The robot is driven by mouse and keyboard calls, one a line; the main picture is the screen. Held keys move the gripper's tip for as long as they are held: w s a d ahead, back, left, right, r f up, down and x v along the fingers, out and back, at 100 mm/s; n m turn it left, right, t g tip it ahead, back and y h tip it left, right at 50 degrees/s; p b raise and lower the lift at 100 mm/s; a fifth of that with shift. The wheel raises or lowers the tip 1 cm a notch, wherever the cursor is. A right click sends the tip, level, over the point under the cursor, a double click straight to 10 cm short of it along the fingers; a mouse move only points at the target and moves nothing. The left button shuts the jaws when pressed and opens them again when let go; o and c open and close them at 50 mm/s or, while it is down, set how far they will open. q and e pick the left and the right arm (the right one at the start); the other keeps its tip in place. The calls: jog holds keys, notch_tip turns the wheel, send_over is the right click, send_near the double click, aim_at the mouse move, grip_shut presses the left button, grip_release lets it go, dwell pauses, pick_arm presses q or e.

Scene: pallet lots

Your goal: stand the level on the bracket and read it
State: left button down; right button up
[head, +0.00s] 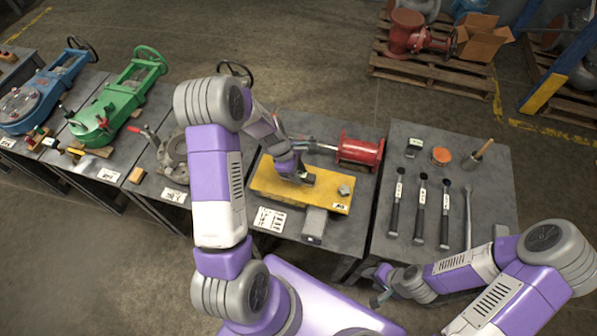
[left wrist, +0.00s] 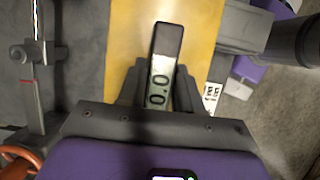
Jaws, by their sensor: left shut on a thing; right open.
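In the head view my left gripper (head: 303,180) is at the plate's middle and mostly hides the level. My right gripper (head: 378,282) is open and empty, in front of the right table.
A grey block (head: 314,225) and a white printed card (head: 269,219) are at the plate's front. A small grey piece (head: 344,190) lies on its right end. A red cylinder (head: 360,149) is behind. Several dark-handled tools (head: 421,205) lie on the right table.

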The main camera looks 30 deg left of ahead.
pick_arm(q)
jog(key=shift+f, duration=0.55)
jog(key=c, duration=0.7)
grip_release()
jog(key=shift+r, duration=0.15)
jog(key=p+v, duration=0.1)
jog(key=v, duration=0.6)
jog(key=shift+a+r+p, duration=0.1)
jog(key=shift+r+p, duration=0.05)
jog(key=shift+p, duration=0.25)
